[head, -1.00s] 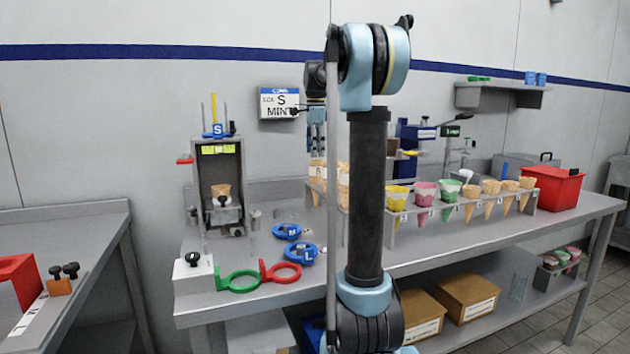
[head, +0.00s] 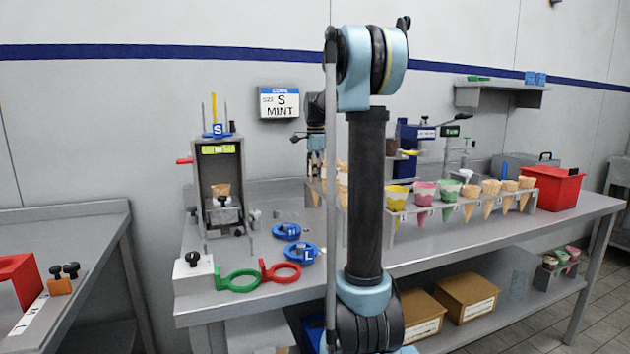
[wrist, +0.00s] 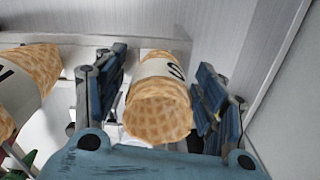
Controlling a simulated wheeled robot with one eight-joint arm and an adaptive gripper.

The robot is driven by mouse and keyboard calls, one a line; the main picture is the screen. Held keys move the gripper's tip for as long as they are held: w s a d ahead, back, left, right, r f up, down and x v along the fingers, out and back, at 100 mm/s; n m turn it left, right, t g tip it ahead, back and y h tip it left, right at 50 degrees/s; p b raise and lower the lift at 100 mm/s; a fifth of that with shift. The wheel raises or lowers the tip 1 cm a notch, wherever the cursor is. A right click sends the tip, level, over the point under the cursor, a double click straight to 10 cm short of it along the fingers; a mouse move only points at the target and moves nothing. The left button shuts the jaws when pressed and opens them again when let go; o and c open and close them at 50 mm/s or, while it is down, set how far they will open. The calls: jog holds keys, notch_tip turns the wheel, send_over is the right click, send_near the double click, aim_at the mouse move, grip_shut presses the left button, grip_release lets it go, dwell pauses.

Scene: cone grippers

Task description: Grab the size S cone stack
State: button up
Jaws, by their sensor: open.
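The size S cone stack (wrist: 158,105), waffle-coloured with a white band marked S, shows in the wrist view between the two fingers of my gripper (wrist: 160,100). The fingers are open, one on each side, and a gap shows at the right finger. Whether the left finger touches the stack I cannot tell. In the head view my gripper (head: 316,158) is low over the left end of the cone rack, and my arm hides much of the stacks there. Another banded cone stack (wrist: 28,80) stands to the left in the wrist view.
A rack of filled and plain cones (head: 460,202) runs to the right. A wall sign (head: 279,103) reads S MINT. A dispenser frame (head: 219,185) and blue rings (head: 301,252) are on the left of the table. A red bin (head: 556,190) stands at the right.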

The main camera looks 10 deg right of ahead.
jog(key=shift+c, duration=0.5)
jog(key=c, duration=0.8)
